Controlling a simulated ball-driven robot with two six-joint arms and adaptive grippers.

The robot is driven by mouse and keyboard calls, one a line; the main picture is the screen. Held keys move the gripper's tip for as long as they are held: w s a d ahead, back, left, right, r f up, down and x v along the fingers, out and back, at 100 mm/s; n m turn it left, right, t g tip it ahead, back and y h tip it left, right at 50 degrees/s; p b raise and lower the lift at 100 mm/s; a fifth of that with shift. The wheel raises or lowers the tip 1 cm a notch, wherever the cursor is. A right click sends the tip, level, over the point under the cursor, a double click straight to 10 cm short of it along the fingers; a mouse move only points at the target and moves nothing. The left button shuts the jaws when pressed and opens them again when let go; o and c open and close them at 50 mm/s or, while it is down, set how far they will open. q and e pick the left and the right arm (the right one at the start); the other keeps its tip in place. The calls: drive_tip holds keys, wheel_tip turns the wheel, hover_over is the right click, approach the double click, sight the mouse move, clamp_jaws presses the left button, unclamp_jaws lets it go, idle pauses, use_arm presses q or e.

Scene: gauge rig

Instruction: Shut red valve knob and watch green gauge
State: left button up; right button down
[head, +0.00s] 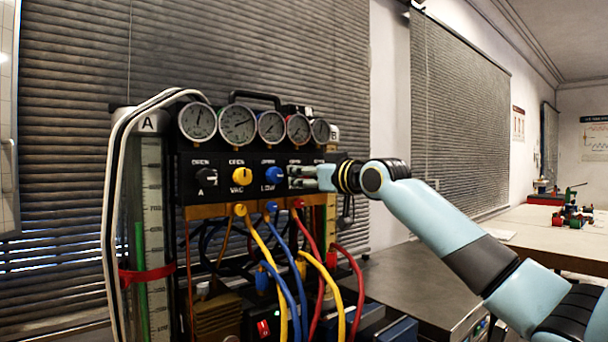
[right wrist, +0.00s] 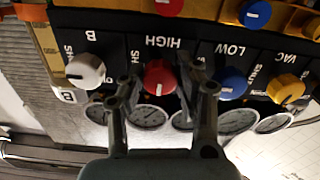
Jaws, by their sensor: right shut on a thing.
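The red valve knob (right wrist: 160,77) sits under the HIGH label in the right wrist view, which shows the panel upside down. My right gripper (right wrist: 161,84) has one finger on each side of it and is shut on it. In the head view my right gripper (head: 303,177) reaches the panel from the right and hides the red knob. A row of several round gauges (head: 238,125) stands above the panel. Their faces look pale; I cannot tell which one is green, and the needle readings are too small to be sure of. My left gripper is out of view.
Beside the red knob are a blue LOW knob (right wrist: 232,83) and a white knob (right wrist: 86,71). A yellow VAC knob (head: 238,176) is further left. Coloured hoses (head: 331,285) hang below the panel. A clear column (head: 152,235) stands at left.

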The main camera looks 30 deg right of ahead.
drive_tip(key=shift+r+m+p, duration=0.2)
drive_tip(key=shift+m+p, duration=0.5)
drive_tip(key=shift+p, duration=0.15)
drive_tip(key=m+p, duration=0.6)
drive_tip(key=p, duration=0.1)
drive_tip(key=shift+m, duration=0.4)
drive_tip(key=m+p, duration=0.3)
drive_tip(key=m, duration=0.1)
drive_tip(key=shift+d+m+p, duration=0.1)
drive_tip(key=shift+m+p, duration=0.2)
drive_tip(key=shift+p, duration=0.1)
drive_tip(key=m+p, duration=0.1)
drive_tip(key=m, duration=0.1)
drive_tip(key=m+p, duration=0.1)
drive_tip(key=m, duration=0.1)
drive_tip(key=shift+f+m, duration=0.2)
drive_tip(key=shift+m, duration=0.2)
drive_tip(key=shift+p, duration=0.3)
drive_tip(key=c, duration=0.9)
unclamp_jaws()
drive_tip(key=shift+c, duration=0.2)
